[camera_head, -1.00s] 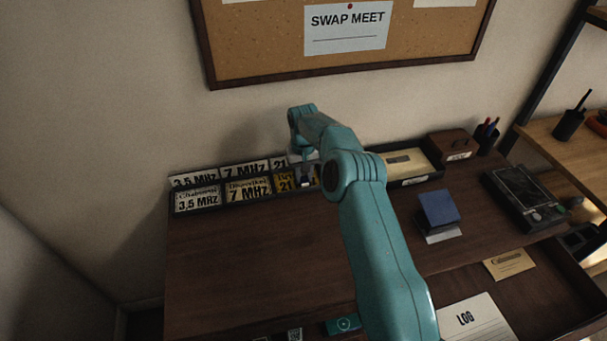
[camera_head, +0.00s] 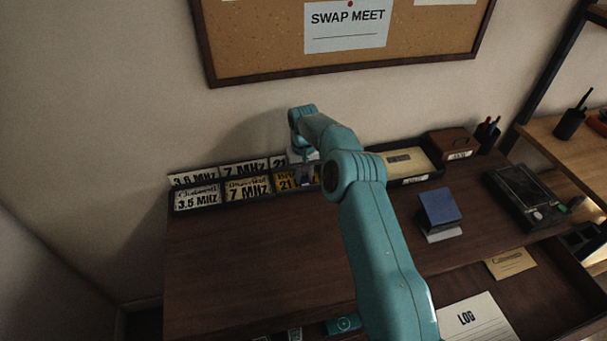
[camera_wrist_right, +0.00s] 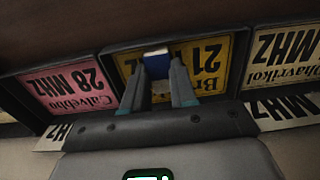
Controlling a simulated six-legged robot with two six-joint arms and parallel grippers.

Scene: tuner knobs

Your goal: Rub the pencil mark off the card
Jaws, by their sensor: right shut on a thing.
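My right gripper (camera_wrist_right: 157,88) is shut on a small blue block with a pale end, which looks like an eraser (camera_wrist_right: 156,62). In the right wrist view the block is in front of the yellow 21 MHz card (camera_wrist_right: 205,62), over its middle; I cannot tell whether they touch. The card shows upside down there and stands in a dark frame. In the head view the same card (camera_head: 285,186) is partly hidden by my right gripper (camera_head: 307,178) and arm. I cannot make out a pencil mark. My left gripper is not in view.
A blue block-like object (camera_head: 440,208), a tray (camera_head: 432,174) and a radio-like device (camera_head: 524,194) stand to the right. An open drawer holds a log sheet (camera_head: 475,322). The desk front left is clear.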

